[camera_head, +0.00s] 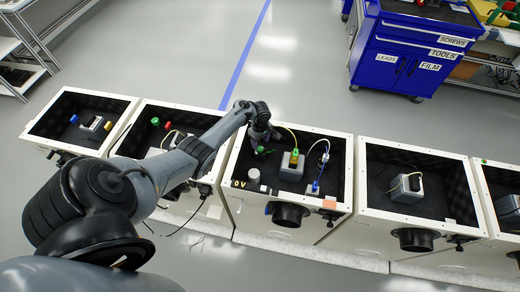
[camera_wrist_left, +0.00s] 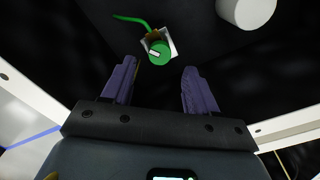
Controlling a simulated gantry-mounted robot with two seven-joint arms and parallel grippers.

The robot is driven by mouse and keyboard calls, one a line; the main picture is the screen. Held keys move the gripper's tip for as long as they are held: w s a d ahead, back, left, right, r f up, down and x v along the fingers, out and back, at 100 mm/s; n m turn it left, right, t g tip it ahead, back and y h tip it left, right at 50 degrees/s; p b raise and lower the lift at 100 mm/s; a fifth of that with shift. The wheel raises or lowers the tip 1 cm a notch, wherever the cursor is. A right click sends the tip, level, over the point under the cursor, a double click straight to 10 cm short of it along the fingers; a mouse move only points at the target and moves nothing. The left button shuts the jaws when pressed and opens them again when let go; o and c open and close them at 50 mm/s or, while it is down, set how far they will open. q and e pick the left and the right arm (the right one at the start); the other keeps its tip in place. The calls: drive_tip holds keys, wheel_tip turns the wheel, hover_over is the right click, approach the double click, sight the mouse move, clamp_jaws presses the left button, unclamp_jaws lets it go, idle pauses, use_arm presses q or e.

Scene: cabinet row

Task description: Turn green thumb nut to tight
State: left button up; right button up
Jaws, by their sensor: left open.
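The green thumb nut (camera_wrist_left: 160,52) shows in the left wrist view as a round green knob with a white mark, on a small light plate with a brown part beside it. A green wire runs off from it to the upper left. In the head view it is a small green spot (camera_head: 260,150) inside the middle open box. My left gripper (camera_wrist_left: 160,68) is open, its two purple fingers apart, with the nut beyond and between the fingertips, apart from them. In the head view my left gripper (camera_head: 264,138) reaches over that box's back wall. My right gripper is out of view.
A white cylinder (camera_wrist_left: 246,10) lies near the nut, also in the head view (camera_head: 253,176). Other open boxes stand in the row. A blue cabinet (camera_head: 412,50) stands behind.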

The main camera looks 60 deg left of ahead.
sight(260, 148)
use_arm(q)
drive_tip(key=shift+f+b, duration=1.15)
drive_tip(key=shift+f, duration=1.3)
